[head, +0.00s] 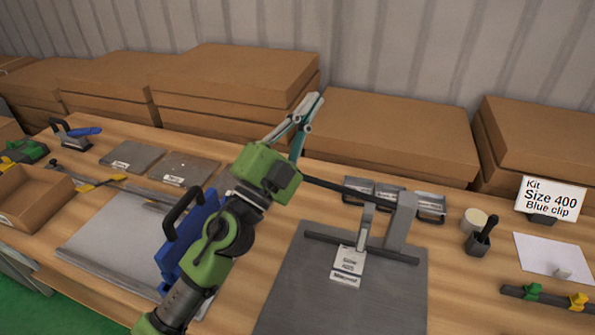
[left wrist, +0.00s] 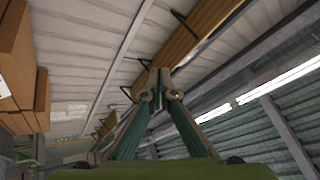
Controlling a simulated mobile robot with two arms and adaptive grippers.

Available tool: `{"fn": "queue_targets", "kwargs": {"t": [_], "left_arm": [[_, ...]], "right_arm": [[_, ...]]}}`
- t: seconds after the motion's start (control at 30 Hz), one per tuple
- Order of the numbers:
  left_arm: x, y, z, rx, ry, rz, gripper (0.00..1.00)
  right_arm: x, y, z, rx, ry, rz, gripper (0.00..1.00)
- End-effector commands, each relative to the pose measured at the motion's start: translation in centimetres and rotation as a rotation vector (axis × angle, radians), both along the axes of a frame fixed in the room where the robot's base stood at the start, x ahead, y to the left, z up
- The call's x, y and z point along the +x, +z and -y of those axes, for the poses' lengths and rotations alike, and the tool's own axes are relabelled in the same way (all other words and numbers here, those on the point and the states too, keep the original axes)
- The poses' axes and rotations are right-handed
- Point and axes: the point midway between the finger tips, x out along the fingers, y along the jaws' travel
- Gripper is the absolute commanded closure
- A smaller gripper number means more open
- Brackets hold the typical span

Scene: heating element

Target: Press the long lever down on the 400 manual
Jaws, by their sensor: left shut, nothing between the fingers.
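The manual press has a grey base plate (head: 340,295), a grey upright (head: 400,222) and a small label (head: 348,265) reading "Manual". Its long dark lever (head: 345,190) runs left from the upright, sloping slightly up, and its left end meets the outline of my left gripper's body, so that end may be hidden. My left gripper (head: 314,98) points up and away, its fingertips together and empty above the lever, over the boxes in the picture. In the left wrist view the fingertips (left wrist: 160,82) meet against the ceiling. I cannot tell whether the gripper touches the lever. My right gripper does not show.
Cardboard boxes (head: 395,135) line the back of the wooden table. A blue clamp with a black handle (head: 180,245) stands close to my left forearm. A black-handled tool in a holder (head: 482,238), a tape roll (head: 473,220) and a "Kit Size 400 Blue clip" sign (head: 550,198) are at right.

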Motion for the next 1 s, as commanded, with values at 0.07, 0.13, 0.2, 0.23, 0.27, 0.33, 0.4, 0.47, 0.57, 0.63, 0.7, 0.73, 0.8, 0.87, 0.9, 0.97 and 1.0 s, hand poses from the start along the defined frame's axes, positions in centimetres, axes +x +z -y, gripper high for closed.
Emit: {"fn": "queue_targets", "kwargs": {"t": [0.07, 0.13, 0.2, 0.23, 0.27, 0.33, 0.4, 0.47, 0.57, 0.63, 0.7, 0.73, 0.8, 0.87, 0.9, 0.97, 1.0], "left_arm": [[-0.7, 1.1, 3.8, 0.137, -0.087, 0.099, 1.00], [-1.5, 0.9, 7.1, 0.284, -0.166, 0.176, 1.00], [-1.9, -0.2, 10.0, 0.450, -0.238, 0.237, 1.00], [-2.0, -0.9, 11.0, 0.525, -0.265, 0.256, 1.00], [-1.9, -1.7, 11.8, 0.600, -0.288, 0.272, 1.00], [-1.3, -4.0, 13.0, 0.786, -0.331, 0.292, 1.00], [-0.1, -6.5, 13.2, 0.977, -0.356, 0.291, 1.00], [1.5, -8.6, 12.5, 1.144, -0.360, 0.268, 1.00], [4.7, -11.1, 9.5, 1.397, -0.329, 0.199, 1.00], [6.6, -12.1, 7.1, 1.534, -0.294, 0.143, 1.00], [8.2, -12.4, 4.8, 1.639, -0.254, 0.087, 1.00], [8.8, -12.5, 3.8, 1.676, -0.237, 0.065, 1.00], [9.9, -12.5, 1.9, 1.746, -0.202, 0.017, 1.00], [10.6, -12.4, 0.6, 1.789, -0.177, -0.014, 1.00], [10.9, -12.3, -0.1, 1.813, -0.162, -0.032, 1.00], [11.3, -12.2, -0.9, 1.834, -0.147, -0.053, 1.00], [11.4, -12.2, -1.2, 1.845, -0.140, -0.063, 1.00]], "right_arm": [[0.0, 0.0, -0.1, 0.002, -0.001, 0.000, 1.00], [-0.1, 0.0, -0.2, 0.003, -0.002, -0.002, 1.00], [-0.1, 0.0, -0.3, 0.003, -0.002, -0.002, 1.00], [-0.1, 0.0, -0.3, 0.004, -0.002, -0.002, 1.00], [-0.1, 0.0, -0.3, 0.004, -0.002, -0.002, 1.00], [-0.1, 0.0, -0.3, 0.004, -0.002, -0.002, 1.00], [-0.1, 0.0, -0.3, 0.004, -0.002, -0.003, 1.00], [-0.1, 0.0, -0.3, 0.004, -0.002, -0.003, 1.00], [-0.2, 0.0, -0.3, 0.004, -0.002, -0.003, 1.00], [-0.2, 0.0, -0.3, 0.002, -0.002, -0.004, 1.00], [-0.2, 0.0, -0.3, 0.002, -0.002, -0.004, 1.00], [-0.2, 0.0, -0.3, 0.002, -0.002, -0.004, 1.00], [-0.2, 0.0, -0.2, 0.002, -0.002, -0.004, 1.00], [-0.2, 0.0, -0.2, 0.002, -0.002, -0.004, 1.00], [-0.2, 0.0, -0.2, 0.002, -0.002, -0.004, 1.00], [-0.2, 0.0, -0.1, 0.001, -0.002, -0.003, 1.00], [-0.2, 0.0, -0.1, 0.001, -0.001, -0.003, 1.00]]}}
